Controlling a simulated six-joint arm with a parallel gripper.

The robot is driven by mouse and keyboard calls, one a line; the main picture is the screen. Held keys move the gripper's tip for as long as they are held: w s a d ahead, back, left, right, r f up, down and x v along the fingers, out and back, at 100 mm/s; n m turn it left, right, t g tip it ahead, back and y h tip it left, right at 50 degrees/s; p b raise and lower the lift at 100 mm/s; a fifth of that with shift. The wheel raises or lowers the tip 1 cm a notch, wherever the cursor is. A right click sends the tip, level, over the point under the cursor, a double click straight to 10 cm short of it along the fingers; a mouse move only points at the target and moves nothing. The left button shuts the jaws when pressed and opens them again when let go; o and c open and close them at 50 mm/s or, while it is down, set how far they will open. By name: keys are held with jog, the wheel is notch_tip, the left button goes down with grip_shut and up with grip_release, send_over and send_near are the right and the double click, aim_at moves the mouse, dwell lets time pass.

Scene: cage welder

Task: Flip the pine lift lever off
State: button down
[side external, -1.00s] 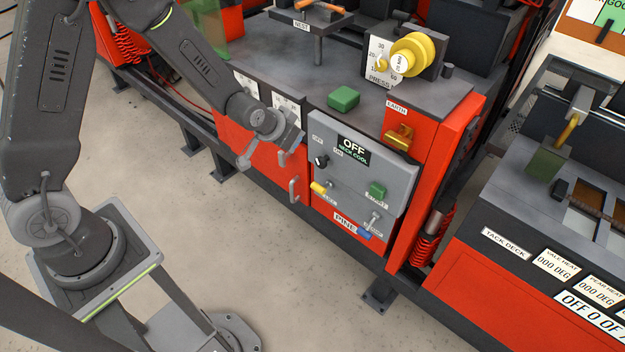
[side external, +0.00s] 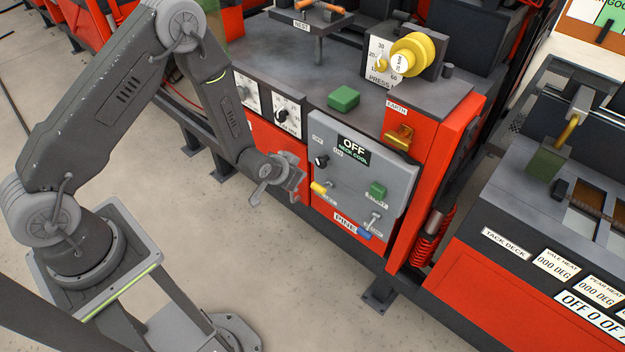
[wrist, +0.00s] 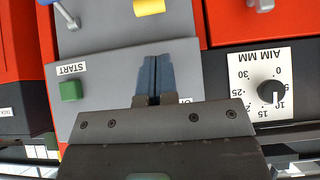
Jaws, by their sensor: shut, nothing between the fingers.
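The grey control panel (side external: 345,205) is on the front of the red cabinet, with a PINE label (side external: 345,221) at its lower edge. Near that label is a metal lever with a blue tip (side external: 364,233), pointing down and left. Its stem and base (wrist: 73,22) show at the wrist view's top left. A yellow-tipped lever (side external: 318,187) is left of it on the panel, also at the wrist view's top (wrist: 150,6). I cannot read which label says lift. My gripper (side external: 297,186) is shut and empty at the panel's left, apart from both levers; its fingertips (wrist: 154,68) show in the wrist view.
A green START button (side external: 378,190) and a black knob (side external: 321,161) stand out from the panel, beside an OFF NECK COOL plate (side external: 353,150). An AIM MM dial (wrist: 270,92) is at the wrist view's right.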

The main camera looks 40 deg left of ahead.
aim_at(316, 183)
jog(key=x, duration=0.9)
jog(key=shift+w+f, duration=0.25)
jog(key=shift+f, duration=0.05)
jog(key=shift+s, duration=0.1)
jog(key=shift+s+f+t, duration=0.15)
jog(key=shift+f+t, duration=0.1)
jog(key=shift+t, duration=0.15)
